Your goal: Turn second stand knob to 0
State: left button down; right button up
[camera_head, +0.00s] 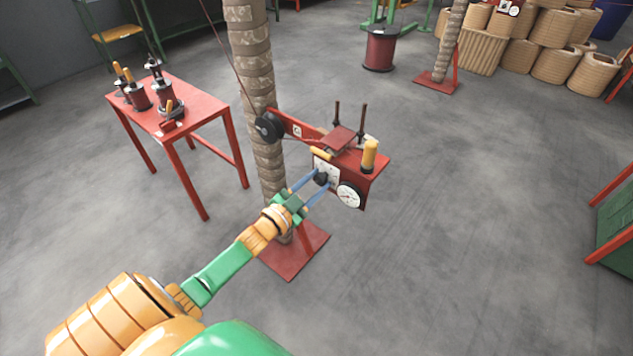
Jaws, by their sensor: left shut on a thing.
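A red control box (369,187) is mounted on a stand with a thick wrapped column (252,62). Its front face carries a dial plate with a black knob (320,179), and a round white gauge (349,195) sits to the right of it. My left gripper (317,184) reaches up from the lower left, with its blue fingers shut around the black knob. The fingers and knob hide part of the dial plate, and its markings are too small to read. My right gripper is not in view.
A red table (205,99) with spools stands to the left. The stand's red base plate (296,254) lies on the floor below my left arm. A second column (450,40) and wicker-coloured coils (551,63) are at the back.

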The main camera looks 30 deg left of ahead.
pick_arm(q)
jog(key=shift+c, duration=2.4)
grip_release()
jog(key=s, duration=0.7)
jog(key=shift+a+p, duration=0.3)
